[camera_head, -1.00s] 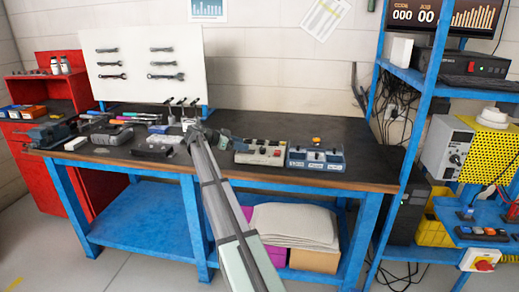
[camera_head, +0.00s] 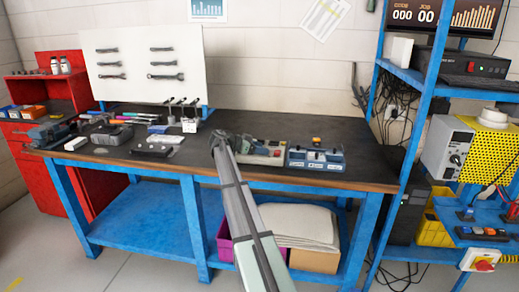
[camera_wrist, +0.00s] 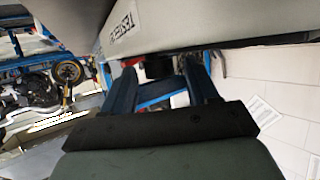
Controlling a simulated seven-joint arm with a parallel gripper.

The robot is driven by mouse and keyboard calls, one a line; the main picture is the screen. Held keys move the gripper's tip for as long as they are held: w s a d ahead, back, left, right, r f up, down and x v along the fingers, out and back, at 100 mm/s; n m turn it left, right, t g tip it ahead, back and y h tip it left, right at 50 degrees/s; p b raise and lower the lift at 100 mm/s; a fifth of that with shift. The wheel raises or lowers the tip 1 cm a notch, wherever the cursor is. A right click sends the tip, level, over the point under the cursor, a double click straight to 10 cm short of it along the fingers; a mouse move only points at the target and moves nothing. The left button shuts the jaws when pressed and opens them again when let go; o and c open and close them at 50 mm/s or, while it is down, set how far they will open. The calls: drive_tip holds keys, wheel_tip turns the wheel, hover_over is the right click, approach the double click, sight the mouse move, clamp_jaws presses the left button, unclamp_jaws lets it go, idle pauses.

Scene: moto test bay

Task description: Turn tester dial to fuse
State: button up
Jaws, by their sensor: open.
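The tester (camera_head: 264,158) is a beige box on the workbench, right of the bench's middle, with a red part near its right end. My gripper (camera_head: 220,140) is at the tester's left end and covers part of it in the head view.
A blue-fronted box with several knobs (camera_head: 315,158) stands just right of the tester. Small tools and boxes (camera_head: 157,146) lie to the left on the workbench (camera_head: 190,158). A blue shelf rack (camera_head: 408,95) with instruments stands at the right.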

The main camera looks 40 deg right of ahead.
drive_tip(key=c, duration=1)
drive_tip(key=shift+c, duration=0.2)
drive_tip(key=shift+s+t, duration=0.1)
drive_tip(key=shift+t, duration=0.2)
drive_tip(key=n+t, duration=0.2)
drive_tip(key=shift+s+a+n+t, duration=0.1)
drive_tip(key=shift+s+n+t, duration=0.2)
drive_tip(key=shift+s, duration=0.05)
drive_tip(key=n+t, duration=0.1)
drive_tip(key=t, duration=0.1)
drive_tip(key=n+t+y, duration=0.1)
drive_tip(key=n+t, duration=0.3)
drive_tip(key=shift+s, duration=0.25)
drive_tip(key=shift+s+d+n+t+y, duration=0.1)
drive_tip(key=shift+d+n+t+y, duration=0.1)
drive_tip(key=shift+n+t+y, duration=0.85)
drive_tip(key=shift+w+d+n+t+y, duration=0.15)
drive_tip(key=shift+n+t+y, duration=0.65)
drive_tip(key=shift+n, duration=0.4)
drive_tip(key=shift+s+d+n+t+y, duration=0.2)
drive_tip(key=shift+n+t+y, duration=0.55)
drive_tip(key=shift+n+y, duration=0.35)
drive_tip(key=shift+d+n+t+y, duration=0.15)
drive_tip(key=shift+n+t+y, duration=0.2)
drive_tip(key=shift+n+y, duration=0.95)
drive_tip(key=shift+d+n+t+y, duration=0.15)
drive_tip(key=shift+n+t+y, duration=0.2)
drive_tip(key=shift+n+y, duration=1.2)
drive_tip(key=shift+y, duration=0.3)
